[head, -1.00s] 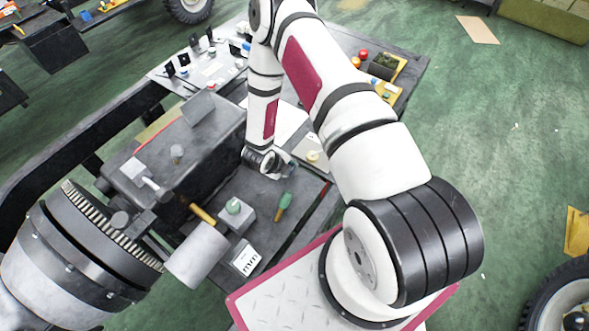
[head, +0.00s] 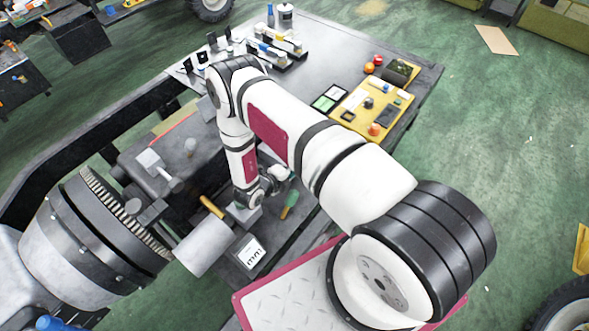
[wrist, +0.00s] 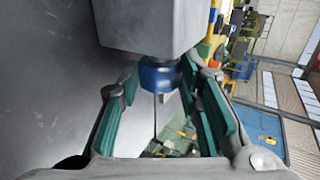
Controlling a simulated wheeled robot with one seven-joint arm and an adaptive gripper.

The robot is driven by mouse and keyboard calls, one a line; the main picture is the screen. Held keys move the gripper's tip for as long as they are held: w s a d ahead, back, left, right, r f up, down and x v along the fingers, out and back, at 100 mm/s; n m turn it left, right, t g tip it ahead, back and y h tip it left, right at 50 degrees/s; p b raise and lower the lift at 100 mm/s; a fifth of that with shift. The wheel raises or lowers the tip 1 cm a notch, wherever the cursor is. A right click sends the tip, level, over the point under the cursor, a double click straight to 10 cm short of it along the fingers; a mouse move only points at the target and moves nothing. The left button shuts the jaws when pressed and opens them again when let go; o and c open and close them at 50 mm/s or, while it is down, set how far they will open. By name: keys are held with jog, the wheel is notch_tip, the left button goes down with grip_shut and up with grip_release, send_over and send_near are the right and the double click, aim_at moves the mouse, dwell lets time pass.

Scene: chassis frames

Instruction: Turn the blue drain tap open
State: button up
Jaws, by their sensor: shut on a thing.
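The blue drain tap (wrist: 160,75) shows in the wrist view as a short blue knob under a grey block-shaped housing (wrist: 150,25). My gripper (wrist: 163,92) has its teal-padded fingers on either side of the tap, shut on it. In the head view my gripper (head: 282,180) is low over the bench, near the grey block and a green-handled tool. The tap cannot be made out in the head view, where my arm covers that area.
A large geared cylinder (head: 105,240) stands at left. A yellow tray (head: 375,108) with small parts is on the back of the bench.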

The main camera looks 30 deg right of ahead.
jog(key=shift+s, duration=0.1)
jog(key=o, duration=1.1)
jog(key=shift+o, duration=0.2)
jog(key=shift+a, duration=0.1)
jog(key=v, duration=0.6)
jog(key=shift+a+r, duration=0.1)
jog(key=shift+a, duration=0.05)
jog(key=shift+s+a+r, duration=0.3)
jog(key=shift+a+r, duration=0.05)
jog(key=shift+a, duration=0.35)
jog(key=shift+s+f, duration=0.1)
